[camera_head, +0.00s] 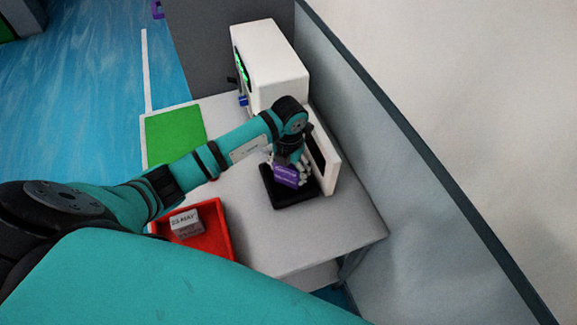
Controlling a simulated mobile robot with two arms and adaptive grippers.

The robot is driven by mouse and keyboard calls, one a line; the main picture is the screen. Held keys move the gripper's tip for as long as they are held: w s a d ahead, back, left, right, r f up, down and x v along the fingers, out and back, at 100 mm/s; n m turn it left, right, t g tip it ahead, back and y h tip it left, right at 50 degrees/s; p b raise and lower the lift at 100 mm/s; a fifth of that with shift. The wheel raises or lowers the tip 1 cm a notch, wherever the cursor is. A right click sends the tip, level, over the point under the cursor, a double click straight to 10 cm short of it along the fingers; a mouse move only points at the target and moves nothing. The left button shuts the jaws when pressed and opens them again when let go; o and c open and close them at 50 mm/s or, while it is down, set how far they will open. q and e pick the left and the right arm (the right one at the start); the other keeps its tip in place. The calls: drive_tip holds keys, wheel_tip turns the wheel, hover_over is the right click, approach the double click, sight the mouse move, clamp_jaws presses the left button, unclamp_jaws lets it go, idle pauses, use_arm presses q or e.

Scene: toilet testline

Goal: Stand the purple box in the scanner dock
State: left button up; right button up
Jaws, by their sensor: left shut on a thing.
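The purple box (285,175) is held in my left gripper (288,165), which is shut on it. The box is over the black scanner dock (290,196) on the grey table. The gripper's wrist hides part of the box and of the dock's far side. I cannot tell whether the box touches the dock. My right gripper does not show.
A white machine (274,65) with a green display stands at the back of the table (245,225). A pale upright panel (323,160) stands just right of the dock. A green mat (172,136) lies at the left. A grey partition borders the right.

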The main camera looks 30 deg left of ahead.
use_arm(q)
drive_tip(key=shift+f, duration=0.15)
drive_tip(key=shift+f, duration=0.15)
drive_tip(key=o, duration=1.4)
drive_tip(key=shift+r, duration=0.3)
wheel_tip(320, 180, up, 11)
drive_tip(key=b, duration=0.3)
drive_tip(key=shift+f, duration=0.2)
drive_tip(key=shift+r, duration=0.55)
